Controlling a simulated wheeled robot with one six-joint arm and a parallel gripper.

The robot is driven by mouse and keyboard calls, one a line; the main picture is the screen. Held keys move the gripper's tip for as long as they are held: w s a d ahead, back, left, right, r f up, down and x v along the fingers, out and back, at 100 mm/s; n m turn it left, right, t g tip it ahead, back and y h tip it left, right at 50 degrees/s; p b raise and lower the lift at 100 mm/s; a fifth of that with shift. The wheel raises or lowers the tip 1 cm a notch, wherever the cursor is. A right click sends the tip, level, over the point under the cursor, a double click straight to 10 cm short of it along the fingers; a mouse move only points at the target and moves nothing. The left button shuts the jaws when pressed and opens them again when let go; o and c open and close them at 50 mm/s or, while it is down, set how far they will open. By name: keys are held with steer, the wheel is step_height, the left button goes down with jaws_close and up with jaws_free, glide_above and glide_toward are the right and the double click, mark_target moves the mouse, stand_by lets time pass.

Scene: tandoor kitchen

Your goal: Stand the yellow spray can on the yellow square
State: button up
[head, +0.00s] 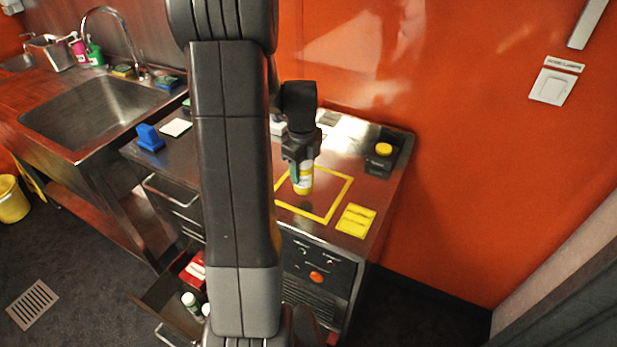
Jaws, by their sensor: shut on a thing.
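The yellow square (327,218) is a taped outline on the steel counter top. The can shows inside the outline, near its left part; I cannot tell whether its base touches the counter. My arm hides the left side of the square.
A yellow folded cloth (355,221) lies right of the square by the front edge. A black box with a yellow knob (381,157) stands behind it. A blue object (149,138) sits at the counter's left. Below, a drawer (172,306) stands open with bottles inside.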

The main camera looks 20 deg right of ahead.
mark_target(302, 179)
steer(key=shift+a+f, duration=0.1)
steer(key=shift+f, duration=1.8)
steer(key=shift+f, duration=0.15)
steer(key=o, duration=1.1)
step_height(302, 179, up, 12)
steer(key=shift+r+b, duration=0.2)
steer(key=shift+b, duration=0.5)
steer(key=shift+o, duration=0.3)
